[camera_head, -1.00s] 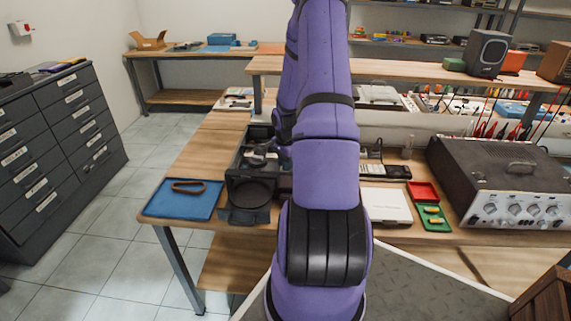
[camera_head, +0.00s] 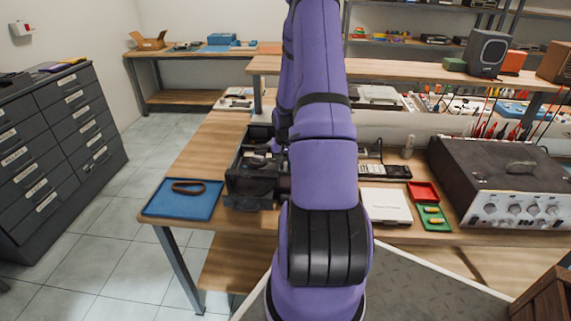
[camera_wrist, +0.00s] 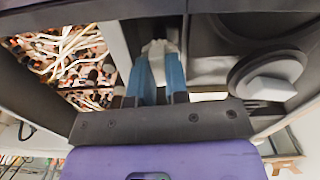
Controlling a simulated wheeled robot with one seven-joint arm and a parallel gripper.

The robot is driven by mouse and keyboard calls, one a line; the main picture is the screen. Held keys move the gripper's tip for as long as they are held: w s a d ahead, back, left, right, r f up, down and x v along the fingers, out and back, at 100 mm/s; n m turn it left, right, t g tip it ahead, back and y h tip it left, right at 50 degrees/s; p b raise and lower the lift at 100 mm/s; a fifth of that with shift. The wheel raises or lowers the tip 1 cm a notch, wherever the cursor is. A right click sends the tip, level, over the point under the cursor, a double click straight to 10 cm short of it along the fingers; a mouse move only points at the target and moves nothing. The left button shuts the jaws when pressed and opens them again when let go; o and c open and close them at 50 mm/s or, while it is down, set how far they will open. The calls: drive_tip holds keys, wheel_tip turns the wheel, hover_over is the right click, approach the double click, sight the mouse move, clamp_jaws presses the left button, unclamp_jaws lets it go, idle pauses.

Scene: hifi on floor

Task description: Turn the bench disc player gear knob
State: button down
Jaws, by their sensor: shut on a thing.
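The disc player (camera_head: 250,182) is a dark open-topped box on the bench, left of my purple arm, which hides its right part. In the wrist view my gripper (camera_wrist: 159,58) has two blue fingers closed on a small whitish piece (camera_wrist: 158,46), which looks like the gear knob. The fingers cover much of it, so its turn angle is hard to tell. Beside it on the right is a round grey part (camera_wrist: 265,82) with a pale block on it. In the head view the fingers are hidden inside or behind the player.
A blue tray (camera_head: 161,205) with a brown loop (camera_head: 188,187) lies left of the player. A white box (camera_head: 386,206), a red tray (camera_head: 423,192) and a green tray (camera_head: 434,223) lie right of my arm. A large amplifier (camera_head: 505,180) stands farther right.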

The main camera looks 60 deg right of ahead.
drive_tip(key=n, duration=0.4)
drive_tip(key=shift+n, duration=0.4)
drive_tip(key=n, duration=0.3)
drive_tip(key=shift+n, duration=0.3)
drive_tip(key=n, duration=0.4)
drive_tip(key=shift+n, duration=2.2)
drive_tip(key=c, duration=1.1)
unclamp_jaws()
drive_tip(key=shift+r, duration=0.1)
